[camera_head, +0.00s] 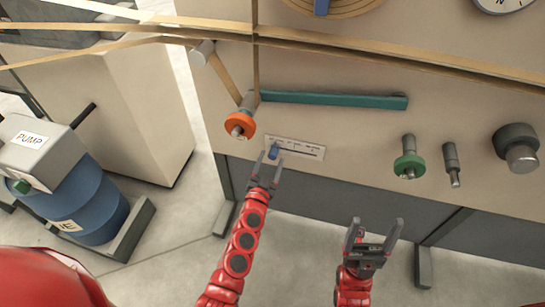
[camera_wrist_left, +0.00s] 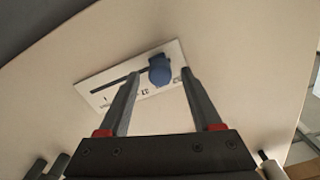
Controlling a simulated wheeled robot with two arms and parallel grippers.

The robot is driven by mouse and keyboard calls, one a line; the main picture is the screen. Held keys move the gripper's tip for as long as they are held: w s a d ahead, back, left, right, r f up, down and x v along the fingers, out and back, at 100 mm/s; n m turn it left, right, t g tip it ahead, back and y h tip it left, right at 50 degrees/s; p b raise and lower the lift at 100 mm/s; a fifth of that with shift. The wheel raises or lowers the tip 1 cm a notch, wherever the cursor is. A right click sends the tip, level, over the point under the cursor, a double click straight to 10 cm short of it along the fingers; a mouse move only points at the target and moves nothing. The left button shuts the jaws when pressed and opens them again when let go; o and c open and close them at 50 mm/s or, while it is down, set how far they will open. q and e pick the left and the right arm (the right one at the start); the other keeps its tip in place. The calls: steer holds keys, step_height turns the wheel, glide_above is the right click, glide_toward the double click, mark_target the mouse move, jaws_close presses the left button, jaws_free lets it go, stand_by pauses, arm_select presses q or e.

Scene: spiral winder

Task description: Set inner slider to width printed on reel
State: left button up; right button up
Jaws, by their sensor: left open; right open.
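A white scale plate (camera_head: 305,149) with a dark slot is fixed to the beige panel. Its blue slider knob (camera_head: 274,151) sits near the left end of the slot in the head view. My left gripper (camera_head: 268,163) is open, with its fingertips close to the knob. In the left wrist view the blue knob (camera_wrist_left: 160,70) lies beyond and between the open fingers of my left gripper (camera_wrist_left: 155,80); I cannot tell whether they touch it. The scale numbers are too small to read. My right gripper (camera_head: 374,236) is open and empty, below the panel. No reel width print is readable.
An orange-collared roller (camera_head: 240,124) sticks out above left of the plate. A green-collared knob (camera_head: 408,164), a grey peg (camera_head: 451,165) and a large grey knob (camera_head: 517,148) stick out at right. Tan strips (camera_head: 370,48) cross above a teal bar (camera_head: 335,100). A blue pump (camera_head: 80,205) stands at left.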

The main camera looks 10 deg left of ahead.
arm_select(q)
steer(key=shift+w+d, duration=0.2)
steer(key=shift+w, duration=1.05)
jaws_close()
stand_by(0.5)
